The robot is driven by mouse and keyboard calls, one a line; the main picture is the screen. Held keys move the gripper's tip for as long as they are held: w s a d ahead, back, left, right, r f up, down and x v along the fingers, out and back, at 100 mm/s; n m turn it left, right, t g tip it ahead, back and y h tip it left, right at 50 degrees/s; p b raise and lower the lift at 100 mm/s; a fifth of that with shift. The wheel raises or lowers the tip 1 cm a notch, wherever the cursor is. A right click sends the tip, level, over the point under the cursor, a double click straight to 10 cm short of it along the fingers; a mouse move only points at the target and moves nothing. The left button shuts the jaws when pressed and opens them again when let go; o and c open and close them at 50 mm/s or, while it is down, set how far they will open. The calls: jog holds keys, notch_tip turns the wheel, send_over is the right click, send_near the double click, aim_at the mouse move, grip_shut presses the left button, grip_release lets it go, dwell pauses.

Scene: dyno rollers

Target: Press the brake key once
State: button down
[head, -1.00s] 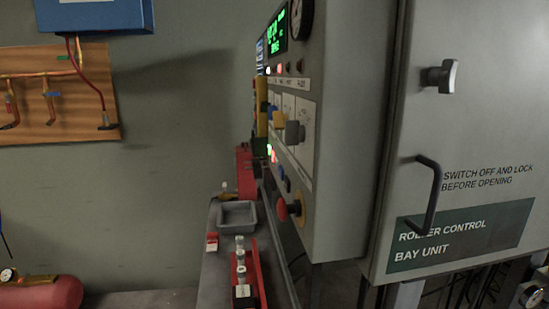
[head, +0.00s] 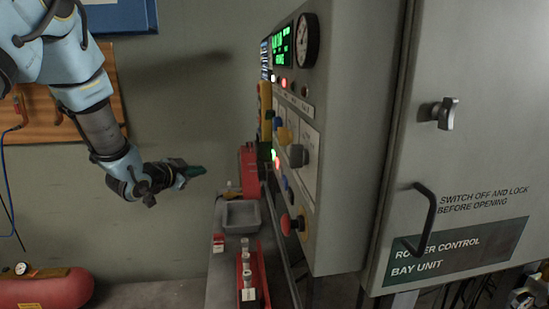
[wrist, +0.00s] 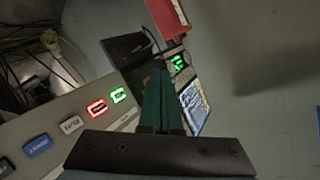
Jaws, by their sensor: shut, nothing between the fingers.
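The control panel (head: 345,130) is seen edge-on in the head view, with knobs and buttons along its left face. In the wrist view a row of keys shows: a black key (wrist: 5,168), a blue key (wrist: 38,146), a white key (wrist: 71,125), a red-lit key (wrist: 97,107) and a green-lit key (wrist: 118,95). Their lettering is too small to read surely, so I cannot tell which is the brake key. My gripper (head: 197,171) is shut and empty, left of the panel and apart from it. Its green fingers (wrist: 160,105) show in the wrist view, right of the keys.
A red mushroom button (head: 287,224) sticks out low on the panel. Below are a grey tray (head: 241,226) and a red rack (head: 241,285) on a bench. A cabinet (head: 410,150) stands at right. The floor side left of the bench is open.

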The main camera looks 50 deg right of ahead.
aim_at(277, 163)
jog(key=s+d+r+m+g+h, duration=0.1)
jog(key=s+d+m+g+h, duration=0.1)
jog(key=s+d, duration=0.4)
jog(key=shift+s+d+r+m+g+h, duration=0.2)
jog(key=shift+s+d+m+g+h, duration=0.15)
jog(key=shift+m+g, duration=0.35)
jog(key=shift+s+d+p, duration=0.1)
jog(key=shift+d+p, duration=0.05)
jog(key=shift+p, duration=0.15)
jog(key=s+d, duration=0.5)
jog(key=d, duration=0.1)
jog(key=shift+s+d, duration=0.15)
jog(key=shift+d, duration=0.15)
dwell(1.2)
jog(key=shift+s+d+b, duration=0.3)
jog(key=shift+b, duration=0.3)
jog(key=shift+s+d, duration=0.25)
jog(key=shift+d, duration=0.05)
dwell(0.7)
jog(key=shift+w+a+b, duration=0.1)
jog(key=shift+b, duration=0.25)
jog(key=shift+w+a, duration=0.4)
jog(key=shift+a, duration=0.1)
